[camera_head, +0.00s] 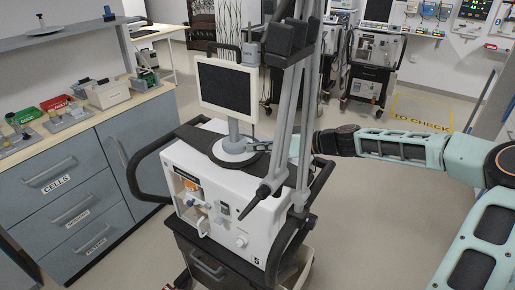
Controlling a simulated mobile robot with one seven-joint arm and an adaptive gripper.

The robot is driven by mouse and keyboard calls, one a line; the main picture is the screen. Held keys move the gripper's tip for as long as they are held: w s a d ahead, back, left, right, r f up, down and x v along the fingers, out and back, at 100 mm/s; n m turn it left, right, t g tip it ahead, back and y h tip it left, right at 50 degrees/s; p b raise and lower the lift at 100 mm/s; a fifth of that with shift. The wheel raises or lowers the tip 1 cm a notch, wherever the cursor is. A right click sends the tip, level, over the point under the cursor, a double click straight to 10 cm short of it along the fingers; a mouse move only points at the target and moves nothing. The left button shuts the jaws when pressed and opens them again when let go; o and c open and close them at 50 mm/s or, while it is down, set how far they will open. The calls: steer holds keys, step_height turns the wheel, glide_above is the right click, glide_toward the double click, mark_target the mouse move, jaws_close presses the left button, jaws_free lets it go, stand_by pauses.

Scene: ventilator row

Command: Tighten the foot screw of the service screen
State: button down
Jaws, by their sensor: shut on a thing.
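The service screen (224,88) stands upright on top of the white ventilator (205,180), its dark display facing me. Its grey stem rises from a round grey foot (231,152) on the ventilator's dark top. My gripper (258,145) reaches in from the right, low over the top, with its tips at the right side of the foot. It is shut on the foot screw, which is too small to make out. The ventilator's slanting grey poles partly hide my gripper.
Slanting grey poles and a dark lever (255,198) stand close in front of my gripper. Black handles flank the ventilator. A drawer cabinet (75,190) with small boxes is at left. More ventilators (375,60) stand behind. The floor at right has a marked "TO CHECK" area (420,112).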

steer(key=m, duration=0.1)
steer(key=m+g+y, duration=0.1)
steer(key=m, duration=0.1)
steer(key=shift+w+f+y+b, duration=0.15)
steer(key=shift+y+b, duration=0.15)
steer(key=shift+b, duration=0.05)
steer(key=shift+d+m, duration=0.1)
steer(key=shift+m, duration=0.2)
steer(key=c, duration=1.8)
jaws_free()
steer(key=shift+o, duration=0.2)
steer(key=v, duration=0.8)
steer(key=shift+w, duration=0.1)
